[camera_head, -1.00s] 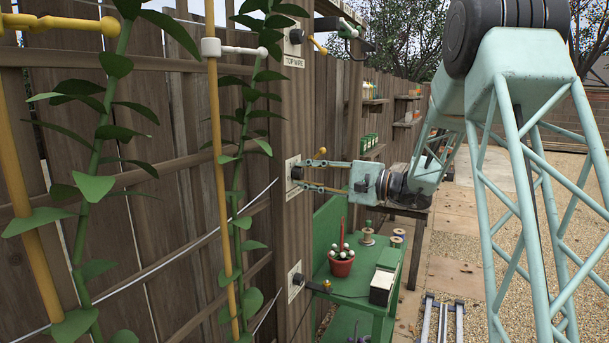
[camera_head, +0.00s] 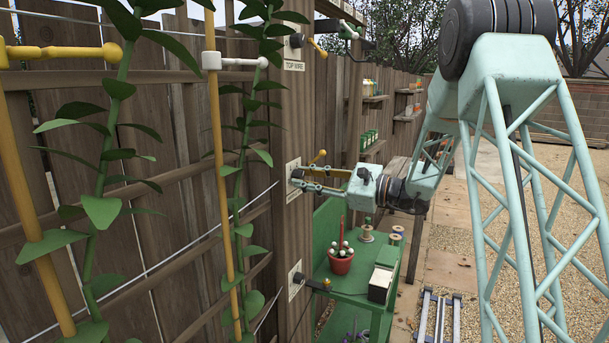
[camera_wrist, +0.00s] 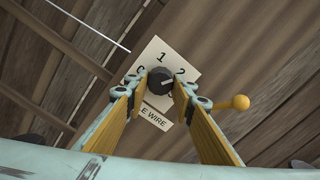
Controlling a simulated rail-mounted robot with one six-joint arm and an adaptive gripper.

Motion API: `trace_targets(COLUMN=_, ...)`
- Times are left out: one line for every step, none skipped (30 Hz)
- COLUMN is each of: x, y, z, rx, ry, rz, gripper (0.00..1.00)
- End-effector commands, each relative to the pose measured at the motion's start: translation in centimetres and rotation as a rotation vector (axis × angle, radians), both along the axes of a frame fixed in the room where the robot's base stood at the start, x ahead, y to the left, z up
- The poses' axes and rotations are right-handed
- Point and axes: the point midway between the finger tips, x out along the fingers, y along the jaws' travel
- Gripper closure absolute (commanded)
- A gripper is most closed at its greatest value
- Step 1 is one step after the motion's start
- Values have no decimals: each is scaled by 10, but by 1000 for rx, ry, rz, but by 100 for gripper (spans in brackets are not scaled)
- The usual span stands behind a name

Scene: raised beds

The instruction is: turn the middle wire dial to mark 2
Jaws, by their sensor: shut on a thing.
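The middle wire dial (camera_wrist: 160,81) is a dark round knob on a pale plate (camera_wrist: 151,55) marked 0, 1 and 2. Part of its label, "E WIRE" (camera_wrist: 154,117), shows below it. My gripper (camera_wrist: 161,88) is shut on the dial, one finger on each side. A small pale line shows on the right part of the knob, roughly on the side of the 2; its exact alignment is hard to tell. In the head view my gripper (camera_head: 298,179) reaches the post from the right, and its fingers largely hide the dial.
A yellow ball-ended lever (camera_wrist: 236,103) sticks out beside my right finger. The top wire dial (camera_head: 296,41) is above and another dial (camera_head: 298,278) below. Vines on stakes (camera_head: 222,170) are at left.

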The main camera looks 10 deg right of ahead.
Motion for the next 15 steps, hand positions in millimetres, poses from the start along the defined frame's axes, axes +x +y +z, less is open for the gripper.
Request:
trace_targets(x=0, y=0, z=1, rx=11, ry=15, rz=1, gripper=87)
trace_targets(x=0, y=0, z=0, rx=18, ry=23, rz=1, gripper=87)
trace_targets(x=0, y=0, z=0, rx=25, ry=32, rz=1, gripper=87)
trace_targets(x=0, y=0, z=0, rx=30, ry=38, rz=1, gripper=87)
trace_targets(x=0, y=0, z=0, rx=33, ry=42, rz=1, gripper=87)
trace_targets(x=0, y=0, z=0, rx=37, ry=47, rz=1, gripper=87)
trace_targets(x=0, y=0, z=0, rx=40, ry=50, rz=0, gripper=87)
trace_targets(x=0, y=0, z=0, rx=42, ry=52, rz=0, gripper=87)
trace_targets(x=0, y=0, z=0, rx=44, ry=55, rz=0, gripper=87)
trace_targets(x=0, y=0, z=0, rx=45, ry=56, rz=0, gripper=87)
trace_targets(x=0, y=0, z=-1, rx=46, ry=57, rz=0, gripper=87)
trace_targets(x=0, y=0, z=-1, rx=46, ry=57, rz=0, gripper=87)
trace_targets(x=0, y=0, z=-1, rx=46, ry=57, rz=0, gripper=87)
trace_targets(x=0, y=0, z=-1, rx=46, ry=57, rz=0, gripper=87)
trace_targets(x=0, y=0, z=-1, rx=46, ry=57, rz=0, gripper=87)
